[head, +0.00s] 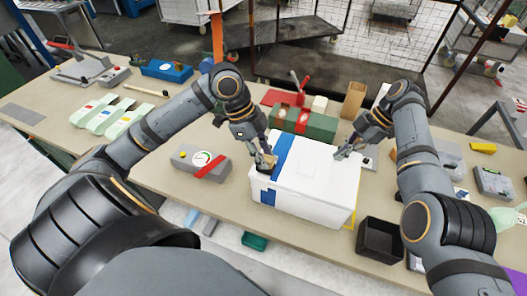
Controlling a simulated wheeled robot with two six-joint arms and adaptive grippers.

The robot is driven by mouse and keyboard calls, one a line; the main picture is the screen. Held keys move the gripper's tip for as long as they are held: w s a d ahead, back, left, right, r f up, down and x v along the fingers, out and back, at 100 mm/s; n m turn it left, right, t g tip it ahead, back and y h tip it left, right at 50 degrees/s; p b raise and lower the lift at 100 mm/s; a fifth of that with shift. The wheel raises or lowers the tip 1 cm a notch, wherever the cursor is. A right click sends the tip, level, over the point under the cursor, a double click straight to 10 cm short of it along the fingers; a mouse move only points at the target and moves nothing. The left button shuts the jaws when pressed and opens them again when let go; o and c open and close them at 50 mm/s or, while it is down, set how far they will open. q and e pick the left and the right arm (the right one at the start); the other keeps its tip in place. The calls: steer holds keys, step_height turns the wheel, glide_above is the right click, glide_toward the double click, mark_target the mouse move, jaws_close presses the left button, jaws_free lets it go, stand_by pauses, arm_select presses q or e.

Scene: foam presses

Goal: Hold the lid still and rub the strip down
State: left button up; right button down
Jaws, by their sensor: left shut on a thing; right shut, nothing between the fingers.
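A white box with a white lid (318,170) stands on the table in the head view. A blue strip (281,150) runs across the lid's left part, and blue also shows on the box's front side below it. My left gripper (266,158) is at the lid's left end beside the strip, shut on a small tan piece (268,164). The fingers partly hide this piece, and I cannot tell whether it touches the strip. My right gripper (341,155) is shut and empty at the lid's right part. I cannot tell whether its tips touch the lid.
A grey gauge box (187,163) with a red stripe lies left of the white box. A black open bin (378,240) stands at its right front. A green case (309,124) and a red press (299,92) are behind it. Bare table (150,170) shows at left.

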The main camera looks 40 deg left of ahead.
arm_select(q)
steer(key=shift+f, duration=0.25)
steer(key=shift+w, duration=0.1)
steer(key=shift+w+a, duration=0.15)
steer(key=shift+w, duration=0.5)
steer(key=shift+w, duration=0.1)
steer(key=shift+w+a, duration=0.2)
steer(key=shift+w, duration=0.5)
steer(key=shift+w+a, duration=0.2)
steer(key=shift+w, duration=0.45)
steer(key=shift+r, duration=0.75)
